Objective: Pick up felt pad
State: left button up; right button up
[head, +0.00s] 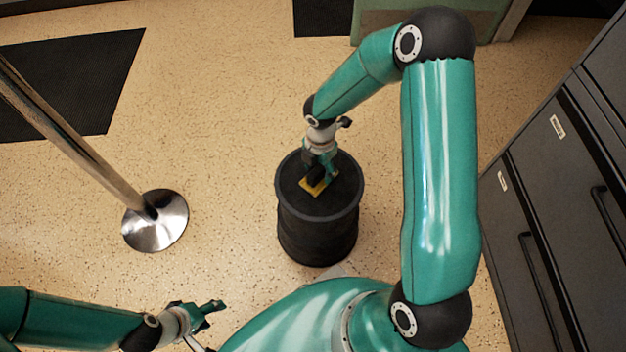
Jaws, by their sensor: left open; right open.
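The felt pad, a small yellow square (309,190), lies on the dark top of a black drum (288,190). My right gripper (319,181) is open right over the pad, pointing down, and hides part of it. I cannot tell whether its fingers touch the pad. My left gripper (216,306) is open and empty at the lower left, low in the picture and well apart from the drum.
A chrome post with a round base (155,222) stands on the speckled floor at the left. Dark drawer cabinets (545,190) line the right side. A black mat (75,85) lies at the upper left. The floor between post and drum is clear.

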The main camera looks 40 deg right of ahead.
jog(key=shift+f, duration=0.1)
jog(key=shift+c, duration=0.3)
grip_shut()
